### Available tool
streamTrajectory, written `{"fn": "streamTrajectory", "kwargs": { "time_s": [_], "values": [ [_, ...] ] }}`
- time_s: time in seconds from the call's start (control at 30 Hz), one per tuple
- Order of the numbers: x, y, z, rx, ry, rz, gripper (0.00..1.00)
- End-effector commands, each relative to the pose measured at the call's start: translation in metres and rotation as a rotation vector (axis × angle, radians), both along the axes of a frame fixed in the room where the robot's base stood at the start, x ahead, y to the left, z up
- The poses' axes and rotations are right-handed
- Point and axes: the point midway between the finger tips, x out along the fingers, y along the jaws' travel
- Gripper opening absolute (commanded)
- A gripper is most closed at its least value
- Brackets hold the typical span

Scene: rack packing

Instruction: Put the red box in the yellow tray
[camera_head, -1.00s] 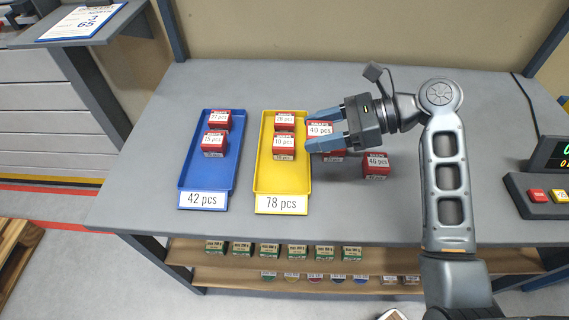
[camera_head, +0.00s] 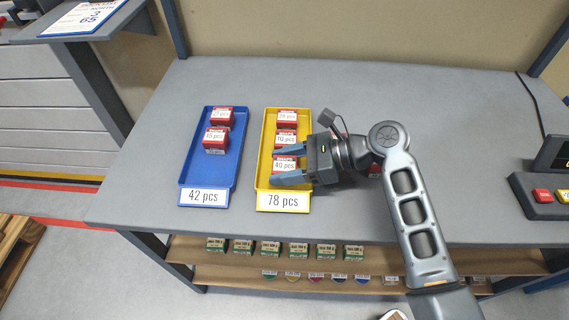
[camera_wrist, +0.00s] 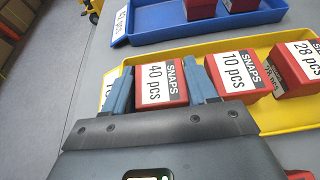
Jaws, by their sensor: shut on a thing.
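My gripper (camera_head: 289,167) is shut on a red box labelled 40 pcs (camera_head: 284,163) at the front part of the yellow tray (camera_head: 263,181). In the wrist view the held box (camera_wrist: 163,82) sits between the two blue fingers. I cannot tell whether it touches the tray floor. Two more red boxes stand in the yellow tray behind it: one labelled 10 pcs (camera_head: 286,139) and one labelled 28 pcs (camera_head: 287,118). The tray's front label reads 78 pcs.
A blue tray (camera_head: 187,172) labelled 42 pcs, holding two red boxes (camera_head: 215,139), stands to the left. Another red box (camera_head: 374,168) is partly hidden behind my arm on the right. A button panel (camera_head: 545,195) is at the far right. The table's back is clear.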

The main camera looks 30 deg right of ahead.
Motion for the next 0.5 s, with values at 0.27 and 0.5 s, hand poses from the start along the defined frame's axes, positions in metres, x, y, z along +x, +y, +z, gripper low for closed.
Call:
{"fn": "streamTrajectory", "kwargs": {
  "time_s": [0.27, 0.5],
  "values": [
    [0.0001, -0.0001, -0.0022, 0.0, 0.0, 0.0, 0.6],
    [0.0001, -0.0002, -0.0019, 0.0, 0.0, 0.0, 0.68]
  ]
}}
